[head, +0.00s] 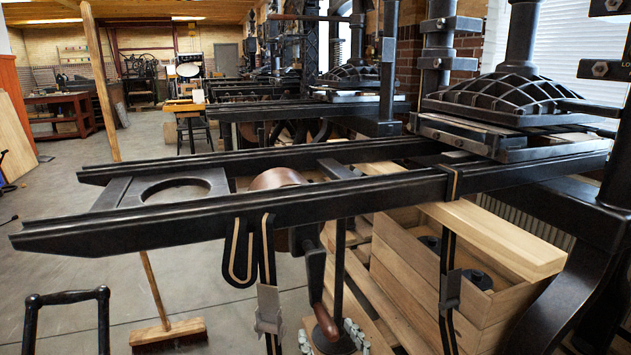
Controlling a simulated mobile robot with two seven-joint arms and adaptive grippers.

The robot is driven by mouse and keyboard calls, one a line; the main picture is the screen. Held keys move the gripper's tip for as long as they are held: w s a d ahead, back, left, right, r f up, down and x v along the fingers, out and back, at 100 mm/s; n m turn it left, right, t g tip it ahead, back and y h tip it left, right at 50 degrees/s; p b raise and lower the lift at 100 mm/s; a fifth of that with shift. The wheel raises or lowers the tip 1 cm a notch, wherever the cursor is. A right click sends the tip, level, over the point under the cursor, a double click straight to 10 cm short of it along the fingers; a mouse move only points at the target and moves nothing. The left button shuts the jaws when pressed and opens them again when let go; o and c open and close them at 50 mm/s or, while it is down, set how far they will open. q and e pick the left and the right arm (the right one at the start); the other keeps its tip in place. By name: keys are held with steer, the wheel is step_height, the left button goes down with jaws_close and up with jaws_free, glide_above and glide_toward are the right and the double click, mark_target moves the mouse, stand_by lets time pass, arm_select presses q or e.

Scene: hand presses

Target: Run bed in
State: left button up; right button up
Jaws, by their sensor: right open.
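The hand press in front has two long black rails (240,205) running from the left to the right. The bed (465,138) appears as a flat slab at the right end of the rails, under the domed black platen (515,97). A brown wooden drum (277,179) sits between the rails. A crank with a brown wooden handle (322,318) hangs below the near rail. My right gripper (332,338) is open at the bottom edge, with its pale finger pads on either side of the handle's lower end. Whether it touches the handle is unclear. My left gripper is out of view.
A wooden box (400,262) stands beneath the rails. Straps with grey metal clips (268,308) hang beside the crank. A broom (166,333) stands on the floor at left, and a black tubular frame (68,297) is at lower left. More presses stand behind.

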steer(key=shift+s+d+r+p, duration=0.1)
steer(key=shift+s+d+p, duration=0.2)
steer(key=shift+s, duration=0.1)
steer(key=p+v, duration=0.1)
steer(key=v, duration=0.1)
steer(key=shift+s, duration=0.25)
steer(key=p+v, duration=0.2)
steer(key=v, duration=0.3)
steer(key=shift+s+d, duration=0.15)
steer(key=shift+s, duration=0.15)
